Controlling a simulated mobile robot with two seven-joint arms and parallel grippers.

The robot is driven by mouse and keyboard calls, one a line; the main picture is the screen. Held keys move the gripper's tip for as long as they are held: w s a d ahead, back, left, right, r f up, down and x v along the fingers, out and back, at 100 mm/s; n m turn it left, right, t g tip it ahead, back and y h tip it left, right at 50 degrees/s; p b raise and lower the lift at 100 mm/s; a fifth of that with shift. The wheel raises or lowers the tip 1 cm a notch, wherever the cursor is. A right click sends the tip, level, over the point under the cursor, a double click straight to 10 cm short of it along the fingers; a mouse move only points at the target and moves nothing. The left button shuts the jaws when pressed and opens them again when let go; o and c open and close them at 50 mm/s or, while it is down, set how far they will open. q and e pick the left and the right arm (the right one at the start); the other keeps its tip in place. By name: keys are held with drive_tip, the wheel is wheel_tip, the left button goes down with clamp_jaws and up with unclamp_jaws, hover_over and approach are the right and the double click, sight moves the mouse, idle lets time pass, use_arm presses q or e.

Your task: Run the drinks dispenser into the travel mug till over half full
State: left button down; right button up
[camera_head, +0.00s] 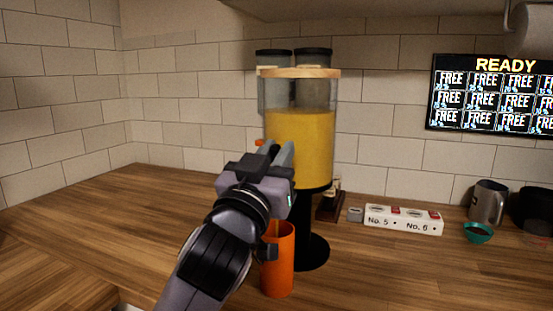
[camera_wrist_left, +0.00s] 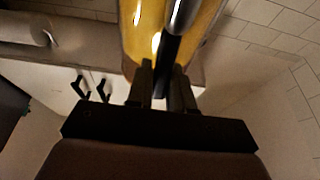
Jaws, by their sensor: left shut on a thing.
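The drinks dispenser (camera_head: 302,150) is a clear tank of yellow-orange drink with a wooden rim, on a black stand. The orange travel mug (camera_head: 278,268) stands upright on the counter in front of the stand's base, partly behind my left arm. Its inside is hidden, so I cannot tell its level. My left gripper (camera_head: 277,155) is in front of the tank's lower part, above the mug. In the left wrist view the gripper (camera_wrist_left: 163,82) is shut on a dark, silver-topped piece (camera_wrist_left: 181,22), seemingly the dispenser's tap lever, against the yellow tank. My right gripper is not in view.
Two dark-lidded jars (camera_head: 313,52) show behind the tank. A white labelled block (camera_head: 403,219), a metal mug (camera_head: 488,202) and a teal bowl (camera_head: 478,233) stand to the right. The wooden counter (camera_head: 110,215) is clear on the left. A READY screen (camera_head: 495,95) hangs at right.

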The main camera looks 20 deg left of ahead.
use_arm(q)
drive_tip(key=c, duration=1.1)
unclamp_jaws()
drive_tip(key=shift+b+v, duration=0.5)
drive_tip(key=shift+v, duration=3.15)
drive_tip(key=shift+w, duration=0.1)
